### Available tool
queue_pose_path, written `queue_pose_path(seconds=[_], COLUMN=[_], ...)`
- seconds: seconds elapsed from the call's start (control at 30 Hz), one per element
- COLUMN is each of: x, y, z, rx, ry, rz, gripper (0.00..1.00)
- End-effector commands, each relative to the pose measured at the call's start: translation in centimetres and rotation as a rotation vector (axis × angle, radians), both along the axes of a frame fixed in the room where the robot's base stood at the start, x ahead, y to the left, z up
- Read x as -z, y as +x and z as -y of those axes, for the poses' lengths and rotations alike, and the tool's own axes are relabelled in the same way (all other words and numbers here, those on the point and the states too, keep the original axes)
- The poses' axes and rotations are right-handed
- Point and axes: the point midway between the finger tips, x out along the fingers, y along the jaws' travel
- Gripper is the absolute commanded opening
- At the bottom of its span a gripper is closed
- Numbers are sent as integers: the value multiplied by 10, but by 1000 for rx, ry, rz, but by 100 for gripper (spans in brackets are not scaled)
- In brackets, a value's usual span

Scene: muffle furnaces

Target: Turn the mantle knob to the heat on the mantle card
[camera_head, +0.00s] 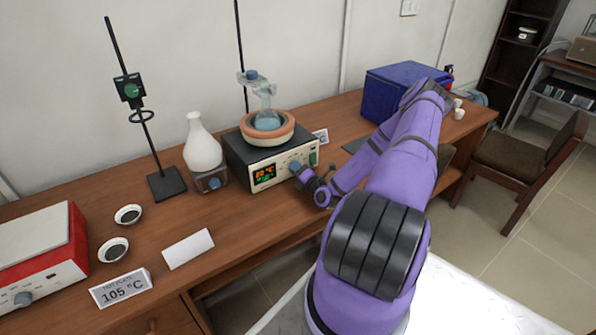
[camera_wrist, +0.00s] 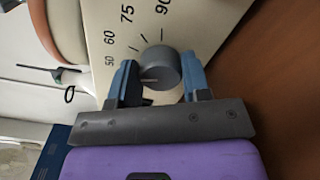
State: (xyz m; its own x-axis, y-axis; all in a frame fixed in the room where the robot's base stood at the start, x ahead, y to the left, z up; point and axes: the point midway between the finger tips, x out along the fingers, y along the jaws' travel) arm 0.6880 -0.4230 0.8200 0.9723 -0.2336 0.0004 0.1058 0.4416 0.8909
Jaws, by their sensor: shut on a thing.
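The heating mantle (camera_head: 235,158) is a dark box with a cream front panel, an orange and cream bowl on top, and a flask (camera_head: 266,121) in the bowl. Its lit display (camera_head: 264,174) has an orange line above a green one, too small to read surely. My gripper (camera_head: 303,173) is shut on the knob, one blue finger on each side.
Left of the mantle are a white flask (camera_head: 202,150) and a stand (camera_head: 167,183). A pale card (camera_head: 188,248) with no visible print, two small dishes, a "HOT PLATE 105 °C" card (camera_head: 122,288) and a red hot plate (camera_head: 40,255) are further left. A blue box (camera_head: 395,95) stands behind my arm.

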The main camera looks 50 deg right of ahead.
Motion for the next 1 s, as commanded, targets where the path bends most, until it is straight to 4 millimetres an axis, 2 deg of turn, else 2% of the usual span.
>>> queue_pose_path(seconds=[0.5, 1.0], x=[2, 3], y=[-1, -1], z=[1, 1], rx=[2, 1], ry=[399, 523], rz=[94, 123], gripper=[20, 20])
